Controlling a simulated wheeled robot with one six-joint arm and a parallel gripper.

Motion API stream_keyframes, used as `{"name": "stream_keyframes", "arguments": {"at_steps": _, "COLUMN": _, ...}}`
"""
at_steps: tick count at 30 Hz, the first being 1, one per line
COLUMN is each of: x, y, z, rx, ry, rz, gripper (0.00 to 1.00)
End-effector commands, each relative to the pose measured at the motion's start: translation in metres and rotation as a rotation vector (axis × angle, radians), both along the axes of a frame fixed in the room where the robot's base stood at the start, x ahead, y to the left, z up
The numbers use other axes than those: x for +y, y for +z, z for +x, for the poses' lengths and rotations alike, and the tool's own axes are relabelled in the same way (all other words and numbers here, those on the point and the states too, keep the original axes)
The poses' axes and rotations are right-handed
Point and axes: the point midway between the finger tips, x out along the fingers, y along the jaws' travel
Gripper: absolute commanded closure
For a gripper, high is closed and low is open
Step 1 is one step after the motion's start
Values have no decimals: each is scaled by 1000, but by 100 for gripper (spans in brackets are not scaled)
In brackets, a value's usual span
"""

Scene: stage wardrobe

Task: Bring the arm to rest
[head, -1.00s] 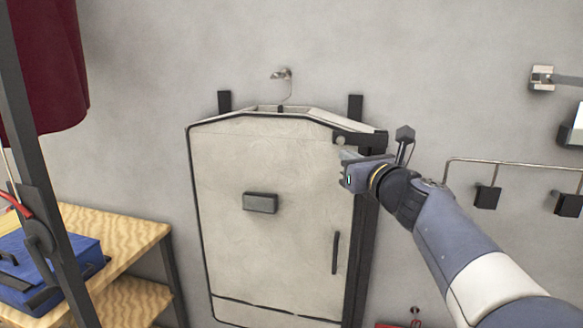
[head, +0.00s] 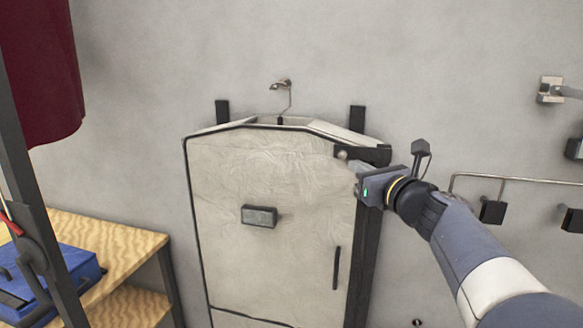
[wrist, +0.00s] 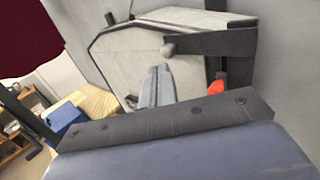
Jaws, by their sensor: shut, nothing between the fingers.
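My arm reaches in from the lower right of the head view, and my gripper (head: 356,176) is at the upper right edge of a pale garment bag (head: 270,190). In the wrist view my gripper's fingers (wrist: 157,86) are together with nothing between them. The bag hangs from a metal hook (head: 283,88) on the grey wall. A dark bracket with a round pale knob (head: 342,155) is at the bag's upper right corner, close to my fingertips. I cannot tell whether the fingers touch it.
A wooden shelf unit (head: 105,245) with a blue case (head: 55,272) stands at lower left. A dark red cloth (head: 40,80) hangs at upper left. A wall rail (head: 510,178) with dark blocks is at right. A red object (wrist: 216,88) shows beside the fingers in the wrist view.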

Motion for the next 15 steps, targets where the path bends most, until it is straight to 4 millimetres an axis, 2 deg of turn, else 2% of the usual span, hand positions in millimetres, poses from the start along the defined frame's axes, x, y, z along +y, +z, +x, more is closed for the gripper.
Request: {"name": "stream_keyframes", "arguments": {"at_steps": 15, "x": -17, "y": 0, "z": -15, "rx": 1, "ry": 183, "rz": 0, "gripper": 100}}
